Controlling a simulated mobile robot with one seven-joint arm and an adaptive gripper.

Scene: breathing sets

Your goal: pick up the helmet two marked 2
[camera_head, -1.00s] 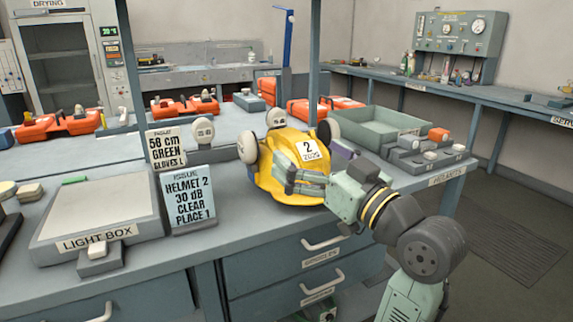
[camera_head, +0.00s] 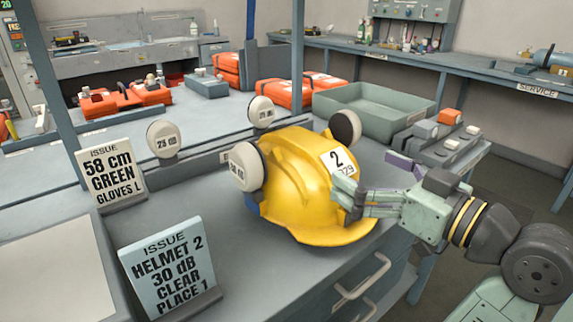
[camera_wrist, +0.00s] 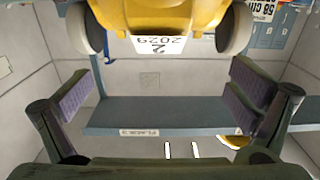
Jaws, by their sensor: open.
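The yellow helmet (camera_head: 300,190) sits on the grey counter, with a white label marked 2 (camera_head: 334,160) on its side and round ear cups (camera_head: 244,167) at its edges. In the wrist view the helmet (camera_wrist: 160,14) is at the top, its label upside down, with an ear cup at each side. My gripper (camera_head: 366,173) is at the helmet's right, and its near finger overlaps the shell in the picture; contact cannot be told. In the wrist view its purple-padded fingers (camera_wrist: 166,88) are wide apart with nothing between them.
Issue cards for helmet 2 (camera_head: 170,268) and green gloves (camera_head: 111,178) stand to the left. A green tray (camera_head: 365,108) and a grey block unit (camera_head: 436,146) are behind and right. Orange cases (camera_head: 300,90) lie further back.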

